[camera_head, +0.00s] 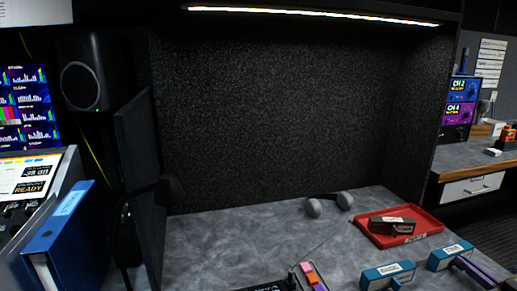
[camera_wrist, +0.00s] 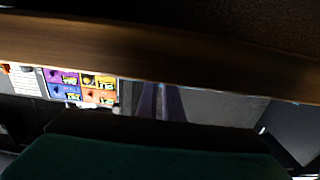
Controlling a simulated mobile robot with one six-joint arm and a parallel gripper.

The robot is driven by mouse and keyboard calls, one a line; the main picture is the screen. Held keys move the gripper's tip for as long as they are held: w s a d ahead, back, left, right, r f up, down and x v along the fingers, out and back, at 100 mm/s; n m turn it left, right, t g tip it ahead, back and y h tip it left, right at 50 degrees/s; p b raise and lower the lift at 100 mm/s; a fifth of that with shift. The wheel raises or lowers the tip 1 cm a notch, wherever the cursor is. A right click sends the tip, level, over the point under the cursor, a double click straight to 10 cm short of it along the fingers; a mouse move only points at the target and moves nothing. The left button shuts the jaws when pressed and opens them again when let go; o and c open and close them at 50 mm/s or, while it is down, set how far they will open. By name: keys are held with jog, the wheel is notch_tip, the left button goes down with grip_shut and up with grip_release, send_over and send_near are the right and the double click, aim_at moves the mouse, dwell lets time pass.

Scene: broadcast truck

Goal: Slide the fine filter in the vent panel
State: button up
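I cannot make out a fine filter or a vent panel for certain. In the head view a dark labelled block (camera_head: 392,226) lies in a shallow red tray (camera_head: 430,225) on the right of the grey worktop. Two blue labelled blocks stand in front of the tray, one nearer the middle (camera_head: 388,276) and one farther right (camera_head: 450,256). Their labels are too small to read. My gripper is not recognisable in either view. The wrist view is mostly filled by a wooden edge (camera_wrist: 160,48) and a dark green surface (camera_wrist: 140,158).
A blue binder (camera_head: 62,235) and a dark upright panel (camera_head: 140,190) stand at the left. A small device with coloured keys (camera_head: 313,277) sits at the front. The middle-left worktop (camera_head: 235,245) is clear.

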jog(key=shift+r, duration=0.1)
grip_shut()
jog(key=shift+r, duration=1.85)
jog(key=shift+r, duration=0.2)
